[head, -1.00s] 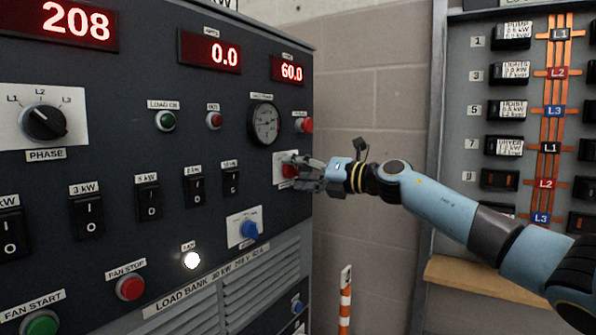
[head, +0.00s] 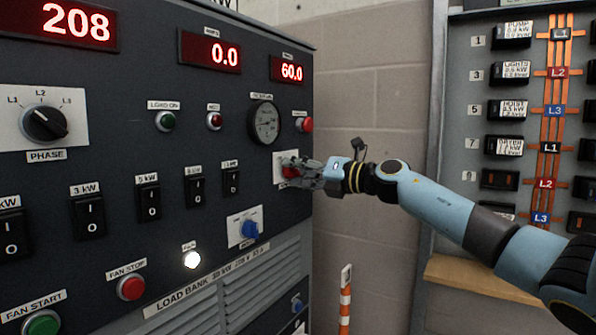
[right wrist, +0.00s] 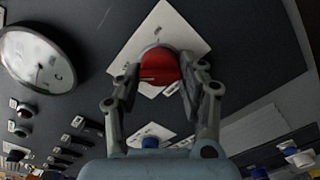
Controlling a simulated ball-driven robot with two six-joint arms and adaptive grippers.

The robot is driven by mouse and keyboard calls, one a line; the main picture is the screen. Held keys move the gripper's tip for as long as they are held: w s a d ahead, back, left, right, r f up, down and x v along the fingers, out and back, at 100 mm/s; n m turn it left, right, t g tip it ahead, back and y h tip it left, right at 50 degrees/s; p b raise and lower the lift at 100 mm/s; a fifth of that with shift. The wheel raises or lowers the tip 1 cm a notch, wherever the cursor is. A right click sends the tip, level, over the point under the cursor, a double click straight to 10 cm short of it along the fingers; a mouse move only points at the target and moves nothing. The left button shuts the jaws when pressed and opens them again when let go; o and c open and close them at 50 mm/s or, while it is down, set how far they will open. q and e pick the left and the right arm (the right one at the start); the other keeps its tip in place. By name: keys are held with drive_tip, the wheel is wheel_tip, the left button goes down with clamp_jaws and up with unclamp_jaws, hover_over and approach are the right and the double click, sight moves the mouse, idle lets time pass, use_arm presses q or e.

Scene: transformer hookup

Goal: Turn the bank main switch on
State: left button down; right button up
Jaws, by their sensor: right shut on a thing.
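The bank main switch is a red rotary knob (head: 291,171) on a pale square plate (head: 281,181) at the right side of the load bank panel. In the right wrist view the red knob (right wrist: 159,66) sits between the two fingers, on its tilted white plate (right wrist: 190,35). My right gripper (head: 299,172) reaches in from the right and is shut on the knob, partly hiding it in the head view. My left gripper is not in view.
The load bank (head: 130,235) carries a round gauge (head: 264,124) above the knob, a red button (head: 306,125) and a blue knob (head: 250,229) below. A breaker panel (head: 470,150) stands at the right. A striped post (head: 345,300) stands between them.

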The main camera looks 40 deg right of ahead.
use_arm(q)
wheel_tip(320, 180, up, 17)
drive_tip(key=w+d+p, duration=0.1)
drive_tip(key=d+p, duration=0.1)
drive_tip(key=p, duration=1.6)
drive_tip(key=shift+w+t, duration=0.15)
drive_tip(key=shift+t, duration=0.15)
use_arm(e)
drive_tip(key=shift+r+m, duration=0.15)
drive_tip(key=shift+m, duration=8.75)
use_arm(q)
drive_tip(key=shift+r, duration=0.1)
use_arm(e)
drive_tip(key=o, duration=1.2)
drive_tip(key=shift+d, duration=0.1)
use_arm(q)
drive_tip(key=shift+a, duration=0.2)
use_arm(e)
drive_tip(key=shift+s, duration=0.1)
